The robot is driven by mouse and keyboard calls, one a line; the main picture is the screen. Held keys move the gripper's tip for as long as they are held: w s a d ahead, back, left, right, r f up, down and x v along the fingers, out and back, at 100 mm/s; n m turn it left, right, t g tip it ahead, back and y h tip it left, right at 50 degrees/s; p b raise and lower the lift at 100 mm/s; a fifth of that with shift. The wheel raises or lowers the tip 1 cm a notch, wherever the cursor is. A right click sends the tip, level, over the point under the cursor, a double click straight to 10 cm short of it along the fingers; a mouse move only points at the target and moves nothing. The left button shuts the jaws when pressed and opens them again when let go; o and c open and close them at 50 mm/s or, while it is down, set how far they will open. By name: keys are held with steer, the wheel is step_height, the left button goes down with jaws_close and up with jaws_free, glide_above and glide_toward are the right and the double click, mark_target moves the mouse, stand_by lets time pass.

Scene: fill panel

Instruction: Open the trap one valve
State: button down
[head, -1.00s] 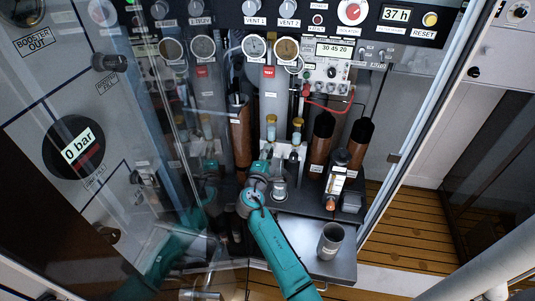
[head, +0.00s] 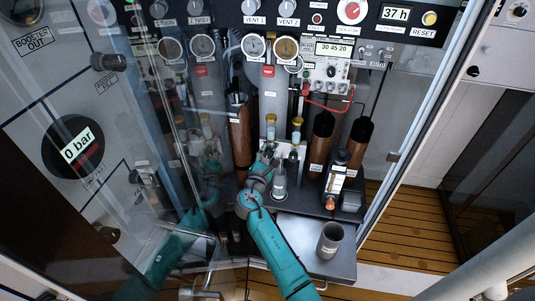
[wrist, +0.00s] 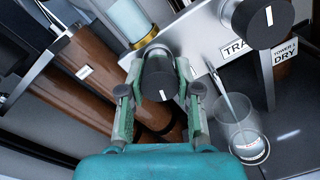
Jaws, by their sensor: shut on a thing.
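My gripper (wrist: 158,92) is shut on a round black knob (wrist: 158,72) with a white pointer line, mounted on a pale metal plate (wrist: 205,40). A finger lies on each side of the knob. A label reading "TRA" (wrist: 236,46) sits to the right, its remaining text covered by a second black knob (wrist: 263,20). In the head view my gripper (head: 267,155) reaches the plate below the gauges, where the held knob is too small and covered to make out.
A clear cup (wrist: 243,135) stands below the plate. Brown cylinders (head: 321,140) stand at the right, and an open grey cup (head: 330,240) sits on the metal shelf (head: 300,232). A glass door (head: 150,150) is close on the left.

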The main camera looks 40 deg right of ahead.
mark_target(270, 127)
steer(key=shift+f+n, duration=0.1)
steer(key=shift+n, duration=0.4)
steer(key=c, duration=0.8)
jaws_free()
step_height(270, 127, up, 10)
steer(key=shift+r, duration=0.1)
